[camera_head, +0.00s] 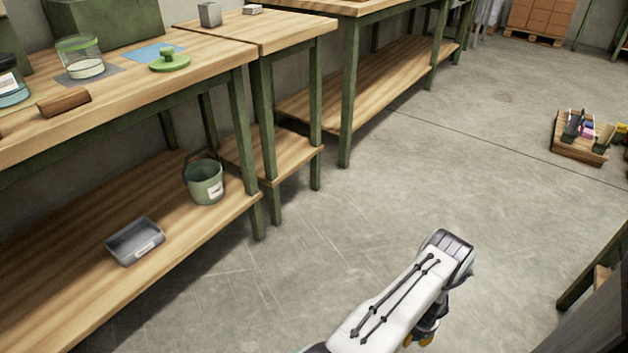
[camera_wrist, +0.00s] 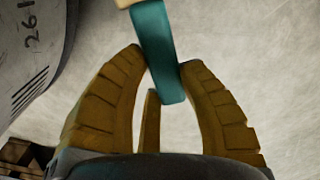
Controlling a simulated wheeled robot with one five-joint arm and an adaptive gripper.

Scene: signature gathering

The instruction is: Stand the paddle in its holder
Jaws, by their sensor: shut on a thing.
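I cannot pick out the paddle's holder with certainty in either view.
A green-legged bench (camera_head: 220,62) at left carries a glass jar (camera_head: 80,58), a green knobbed disc (camera_head: 170,60) and a brown block (camera_head: 64,102). Its lower shelf holds a bucket (camera_head: 205,182) and grey tray (camera_head: 135,242). A loaded wooden tray (camera_head: 575,152) sits far right. The middle floor is clear.

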